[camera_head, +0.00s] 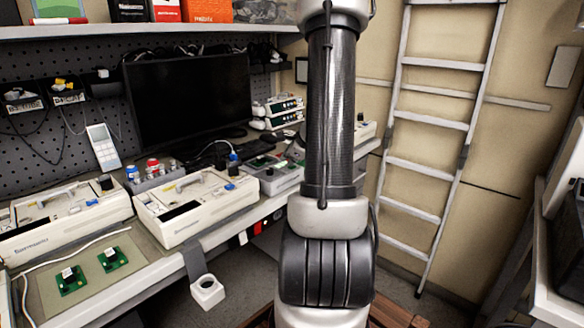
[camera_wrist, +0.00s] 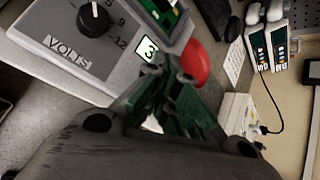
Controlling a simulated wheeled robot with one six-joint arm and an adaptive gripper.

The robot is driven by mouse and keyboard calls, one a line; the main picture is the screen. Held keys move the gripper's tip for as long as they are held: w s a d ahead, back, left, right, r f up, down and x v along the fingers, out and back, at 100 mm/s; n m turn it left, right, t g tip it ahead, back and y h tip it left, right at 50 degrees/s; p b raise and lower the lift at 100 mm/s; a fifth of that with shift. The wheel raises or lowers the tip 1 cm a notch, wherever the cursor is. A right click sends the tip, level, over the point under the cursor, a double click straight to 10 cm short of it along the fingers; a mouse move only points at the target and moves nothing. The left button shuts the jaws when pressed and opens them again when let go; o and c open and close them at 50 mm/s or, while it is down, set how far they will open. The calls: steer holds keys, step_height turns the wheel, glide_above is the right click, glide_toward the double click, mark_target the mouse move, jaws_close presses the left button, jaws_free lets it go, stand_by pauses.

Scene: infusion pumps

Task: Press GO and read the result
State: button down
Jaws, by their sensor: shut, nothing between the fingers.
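In the wrist view my gripper (camera_wrist: 170,74) is shut and empty. Its fingertips are close to the edge of a grey box (camera_wrist: 60,30) with a black knob (camera_wrist: 95,19) marked VOLTS. A small tag marked 3 (camera_wrist: 148,50) shows by the fingertips. A round red part (camera_wrist: 195,64), partly hidden by the fingers, is just beyond them; I cannot tell whether they touch it. No GO lettering is readable. In the head view my arm hides my gripper, and a grey unit with green boards (camera_head: 280,176) stands on the bench to its left.
Two cream devices (camera_head: 192,206) stand on the bench, with two green boards (camera_head: 112,258) in front. A dark monitor (camera_head: 190,95) is behind. In the wrist view, small white units (camera_wrist: 268,45) and a white box with a cable (camera_wrist: 238,115) lie to the right.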

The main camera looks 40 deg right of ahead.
steer(key=shift+f, duration=0.25)
steer(key=shift+r, duration=0.85)
steer(key=shift+r, duration=0.1)
steer(key=shift+r, duration=2.4)
